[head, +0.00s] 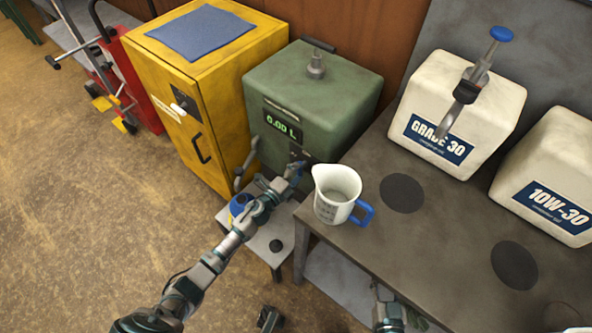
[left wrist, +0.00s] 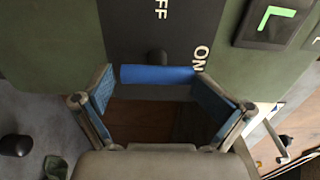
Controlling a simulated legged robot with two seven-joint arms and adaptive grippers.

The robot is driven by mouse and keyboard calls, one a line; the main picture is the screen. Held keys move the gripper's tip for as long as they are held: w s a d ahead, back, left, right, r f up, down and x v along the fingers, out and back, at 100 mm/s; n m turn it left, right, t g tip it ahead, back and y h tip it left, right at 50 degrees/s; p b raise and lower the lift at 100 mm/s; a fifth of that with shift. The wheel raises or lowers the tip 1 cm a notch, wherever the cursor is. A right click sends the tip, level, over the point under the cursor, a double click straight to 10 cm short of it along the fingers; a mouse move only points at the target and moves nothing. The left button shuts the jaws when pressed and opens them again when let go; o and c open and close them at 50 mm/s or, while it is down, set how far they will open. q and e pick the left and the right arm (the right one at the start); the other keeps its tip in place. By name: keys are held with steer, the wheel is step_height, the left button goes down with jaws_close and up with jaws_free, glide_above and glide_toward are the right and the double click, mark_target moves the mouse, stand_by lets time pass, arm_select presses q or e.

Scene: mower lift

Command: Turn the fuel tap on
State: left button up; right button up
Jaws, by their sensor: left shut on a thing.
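The green fuel dispenser (head: 318,95) stands at the back, with a display reading 0.00 L. In the left wrist view, its black plate (left wrist: 130,30) carries the words OFF at the top and ON at the right. The fuel tap's blue handle (left wrist: 157,75) lies level across the picture below a dark pivot. My left gripper (left wrist: 155,82) is shut on this handle, one blue-padded finger at each end. In the head view my left gripper (head: 294,174) is at the dispenser's lower front and hides the tap.
A white jug (head: 335,193) with a blue handle stands on the bench's left corner (head: 350,245), close right of my left gripper. A small grey stand (head: 268,243) is below. A yellow cabinet (head: 185,85) is left; white oil containers (head: 455,105) are right.

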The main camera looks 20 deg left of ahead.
arm_select(q)
steer(key=shift+w+d+r+m, duration=0.15)
steer(key=shift+d+m, duration=0.05)
steer(key=shift+m, duration=0.1)
arm_select(e)
steer(key=shift+w+r, duration=0.1)
arm_select(q)
steer(key=o, duration=0.8)
steer(key=shift+c, duration=0.2)
arm_select(e)
steer(key=shift+s+d+f, duration=0.1)
steer(key=shift+s+f, duration=0.1)
steer(key=shift+f, duration=0.1)
arm_select(q)
steer(key=shift+a, duration=0.1)
steer(key=s, duration=0.2)
steer(key=s+a+f, duration=0.1)
steer(key=shift+s, duration=0.25)
glide_toward(300, 172)
steer(key=shift+s+a+r, duration=0.2)
steer(key=shift+s+a, duration=0.15)
steer(key=shift+s, duration=0.15)
steer(key=shift+s+a+r, duration=0.2)
steer(key=shift+s+a, duration=0.15)
steer(key=shift+s, duration=0.1)
arm_select(e)
steer(key=shift+w+d+f, duration=0.15)
steer(key=shift+w+d, duration=0.05)
steer(key=shift+w, duration=0.35)
